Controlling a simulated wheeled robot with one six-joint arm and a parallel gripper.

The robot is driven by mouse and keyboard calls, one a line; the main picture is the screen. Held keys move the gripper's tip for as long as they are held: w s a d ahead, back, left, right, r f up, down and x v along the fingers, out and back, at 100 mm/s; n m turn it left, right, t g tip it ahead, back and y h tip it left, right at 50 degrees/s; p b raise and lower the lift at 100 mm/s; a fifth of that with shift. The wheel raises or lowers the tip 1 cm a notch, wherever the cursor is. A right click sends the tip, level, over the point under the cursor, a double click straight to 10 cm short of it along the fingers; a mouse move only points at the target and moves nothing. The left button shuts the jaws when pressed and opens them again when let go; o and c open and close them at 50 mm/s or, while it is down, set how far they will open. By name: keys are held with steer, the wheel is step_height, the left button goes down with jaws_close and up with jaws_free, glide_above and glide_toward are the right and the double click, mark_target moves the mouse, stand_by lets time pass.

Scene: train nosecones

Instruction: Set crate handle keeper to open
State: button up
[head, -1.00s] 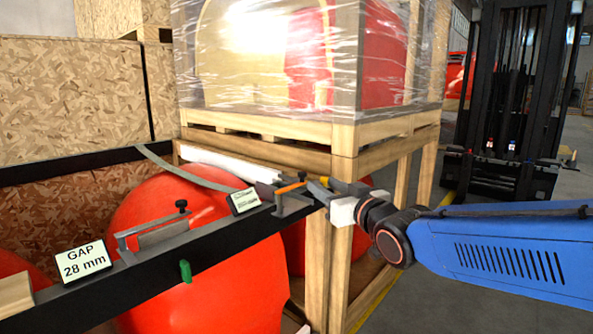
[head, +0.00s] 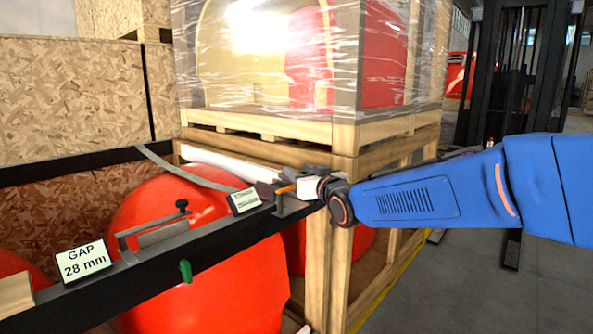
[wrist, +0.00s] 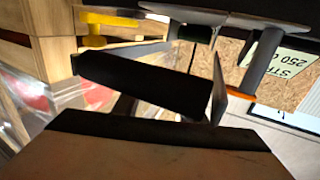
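A small metal bracket with an orange bar (head: 286,189) stands near the right end of the dark rail (head: 225,238). It looks like the handle keeper, but I cannot be sure. A reddish-brown plate (head: 265,191) shows just left of it. My gripper (head: 303,184) is at the bracket's right side and overlaps it in the head view; contact is unclear. In the wrist view an orange strip (wrist: 240,97) and a thin grey plate (wrist: 218,98) show beside a dark block (wrist: 140,84). The gripper's opening is not clear in either view.
A second bracket with a black knob (head: 181,205) and a green tab (head: 186,271) are farther left on the rail, by a "GAP 28 mm" sign (head: 83,262). A wrapped wooden crate (head: 344,150) stands close behind my gripper. Open floor (head: 470,285) lies at right.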

steer(key=shift+x, duration=1.1)
steer(key=shift+c, duration=0.4)
jaws_close()
